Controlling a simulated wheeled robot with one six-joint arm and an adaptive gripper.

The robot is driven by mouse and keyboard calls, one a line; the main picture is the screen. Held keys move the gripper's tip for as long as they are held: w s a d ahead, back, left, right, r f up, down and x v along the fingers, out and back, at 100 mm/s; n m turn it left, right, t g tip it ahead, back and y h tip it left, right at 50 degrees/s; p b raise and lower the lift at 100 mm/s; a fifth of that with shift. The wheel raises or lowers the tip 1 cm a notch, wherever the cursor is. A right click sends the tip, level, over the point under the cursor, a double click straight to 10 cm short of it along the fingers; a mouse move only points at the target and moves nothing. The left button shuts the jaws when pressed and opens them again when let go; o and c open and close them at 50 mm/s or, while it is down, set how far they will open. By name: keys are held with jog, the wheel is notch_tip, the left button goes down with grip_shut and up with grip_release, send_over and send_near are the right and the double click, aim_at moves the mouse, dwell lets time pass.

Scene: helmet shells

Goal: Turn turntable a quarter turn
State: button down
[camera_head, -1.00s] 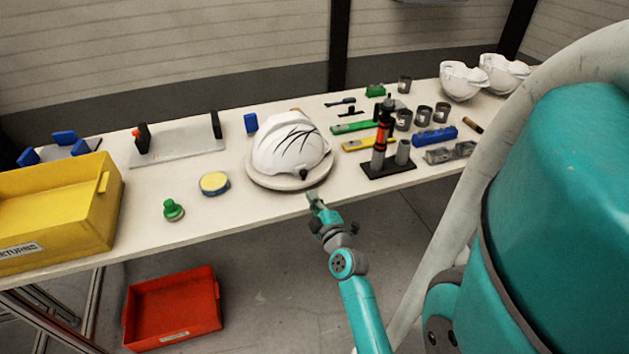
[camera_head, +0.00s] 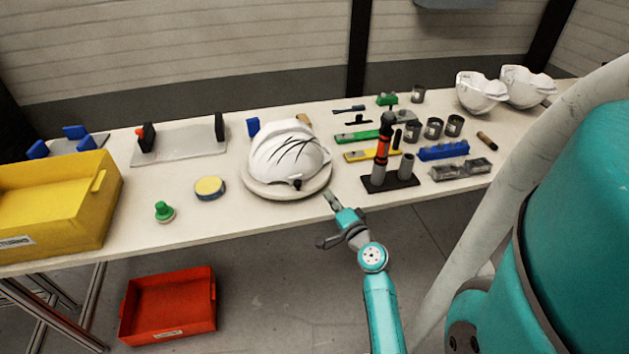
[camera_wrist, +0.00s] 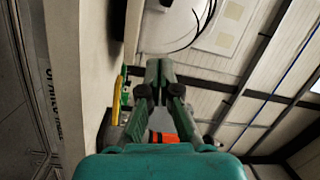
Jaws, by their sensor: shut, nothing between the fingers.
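The turntable (camera_head: 258,193) is a round pale disc on the bench near its front edge. A white helmet shell (camera_head: 280,153) with dark curved lines sits on it. My gripper (camera_head: 330,194) is shut and empty at the front right of the disc, close to its rim; I cannot tell whether it touches. In the wrist view my gripper (camera_wrist: 166,64) points up the picture with its fingers together. The white helmet shell (camera_wrist: 178,20) shows in part beyond the fingertips.
A black stand with an orange-and-black tool (camera_head: 382,150) is right of the gripper. A yellow bin (camera_head: 60,200) is at left, with a green knob (camera_head: 164,211) and a round yellow-topped tin (camera_head: 209,187) between. A red bin (camera_head: 168,305) is below the bench (camera_head: 130,240).

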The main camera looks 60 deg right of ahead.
aim_at(302, 176)
jog(key=shift+s+d+r+m, duration=0.1)
jog(key=shift+d+m, duration=0.15)
jog(key=shift+m, duration=0.55)
jog(key=shift+w+d, duration=0.35)
jog(key=shift+w, duration=0.05)
jog(key=x, duration=0.9)
jog(key=shift+w+r, duration=0.15)
jog(key=shift+r, duration=0.05)
jog(key=a, duration=0.2)
jog(key=shift+w+a+f, duration=0.2)
jog(key=shift+a+f, duration=0.05)
jog(key=shift+w+a+f, duration=0.1)
jog(key=shift+w+a, duration=0.1)
jog(key=shift+a, duration=0.5)
jog(key=shift+a, duration=0.1)
